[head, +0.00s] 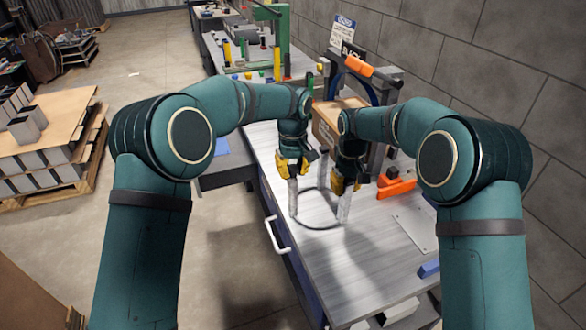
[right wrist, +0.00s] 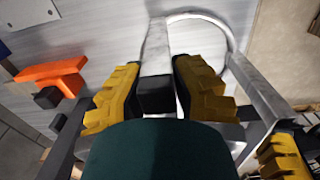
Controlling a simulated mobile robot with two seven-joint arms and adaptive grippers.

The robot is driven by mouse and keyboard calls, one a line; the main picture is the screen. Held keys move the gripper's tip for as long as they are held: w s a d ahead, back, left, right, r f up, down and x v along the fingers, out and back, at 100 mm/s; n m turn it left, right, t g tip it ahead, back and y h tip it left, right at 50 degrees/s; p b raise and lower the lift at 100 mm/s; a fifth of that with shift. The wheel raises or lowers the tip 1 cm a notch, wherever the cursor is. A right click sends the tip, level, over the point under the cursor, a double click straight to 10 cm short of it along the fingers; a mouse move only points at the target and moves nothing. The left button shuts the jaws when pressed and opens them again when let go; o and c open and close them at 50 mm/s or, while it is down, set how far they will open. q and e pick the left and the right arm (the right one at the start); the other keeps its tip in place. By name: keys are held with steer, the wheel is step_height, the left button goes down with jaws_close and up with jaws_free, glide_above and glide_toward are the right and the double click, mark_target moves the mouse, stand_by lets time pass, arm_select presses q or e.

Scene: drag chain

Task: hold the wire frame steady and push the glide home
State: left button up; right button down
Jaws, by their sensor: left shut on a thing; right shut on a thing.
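An orange tool (head: 397,187) lies right of the frame, near a flat metal plate (head: 414,228). A cardboard box (head: 328,125) and a dark fixture stand behind the grippers. A blue block (head: 429,268) lies at the right edge. The bench front is clear.

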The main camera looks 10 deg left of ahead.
mark_target(293, 167)
arm_select(q)
steer(key=shift+f, duration=0.55)
steer(key=shift+f, duration=0.2)
jaws_close()
steer(key=shift+f, duration=0.1)
steer(key=shift+s+f, duration=0.1)
steer(key=shift+f, duration=0.35)
steer(key=o, duration=0.9)
jaws_free()
steer(key=shift+r, duration=0.1)
step_height(293, 167, up, 12)
steer(key=shift+r, duration=0.1)
